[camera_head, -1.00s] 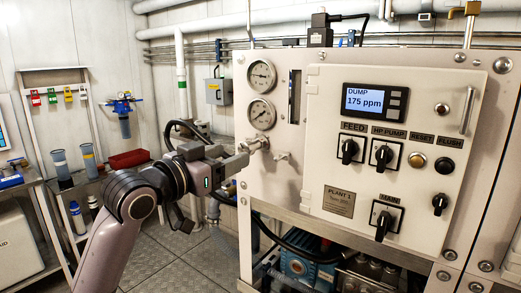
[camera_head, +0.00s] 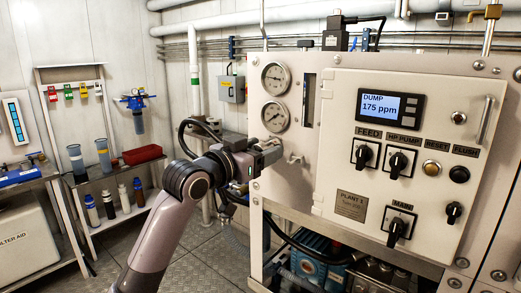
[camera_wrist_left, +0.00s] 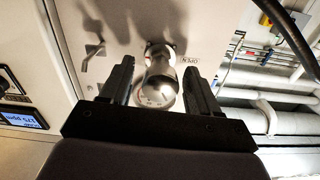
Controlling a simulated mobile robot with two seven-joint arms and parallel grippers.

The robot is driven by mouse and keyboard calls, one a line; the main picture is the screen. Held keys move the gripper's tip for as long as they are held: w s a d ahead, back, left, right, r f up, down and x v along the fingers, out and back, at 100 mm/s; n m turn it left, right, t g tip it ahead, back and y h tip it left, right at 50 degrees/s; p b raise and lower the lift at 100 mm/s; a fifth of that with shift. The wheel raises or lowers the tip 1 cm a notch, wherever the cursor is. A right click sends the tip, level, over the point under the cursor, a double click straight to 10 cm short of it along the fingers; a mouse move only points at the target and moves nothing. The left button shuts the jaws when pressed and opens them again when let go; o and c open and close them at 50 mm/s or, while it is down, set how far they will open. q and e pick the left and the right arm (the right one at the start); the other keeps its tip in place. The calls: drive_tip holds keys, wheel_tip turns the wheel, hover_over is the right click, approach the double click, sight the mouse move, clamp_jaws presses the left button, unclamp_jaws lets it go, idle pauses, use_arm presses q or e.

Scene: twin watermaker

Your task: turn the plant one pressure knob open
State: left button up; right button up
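The plant one panel (camera_head: 335,215) shows on the right, its display reading DUMP 175 ppm. The pressure knob (camera_wrist_left: 160,88) is a pale metal round knob on a short stem, below the two gauges; in the head view my gripper mostly hides it. My left gripper (camera_head: 268,156) is at the panel's left edge. In the left wrist view its dark fingers (camera_wrist_left: 158,90) stand on both sides of the knob, with narrow gaps visible, so it is open around it. An OPEN label (camera_wrist_left: 190,60) is beside the knob. My right gripper is not in view.
A small valve handle (camera_head: 295,159) sticks out just right of the knob. Two gauges (camera_head: 275,98) sit above. Switches (camera_head: 398,161) are further right on the panel. A shelf with bottles (camera_head: 108,200) stands at the left, with open floor (camera_head: 200,255) between.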

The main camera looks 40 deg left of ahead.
use_arm(q)
drive_tip(key=c, duration=0.9)
drive_tip(key=shift+c, duration=0.2)
drive_tip(key=shift+n, duration=0.4)
drive_tip(key=n, duration=0.3)
drive_tip(key=shift+n, duration=0.4)
drive_tip(key=n, duration=0.5)
drive_tip(key=shift+a, duration=0.1)
drive_tip(key=n, duration=1.1)
drive_tip(key=shift+f, duration=0.15)
drive_tip(key=shift+n, duration=0.3)
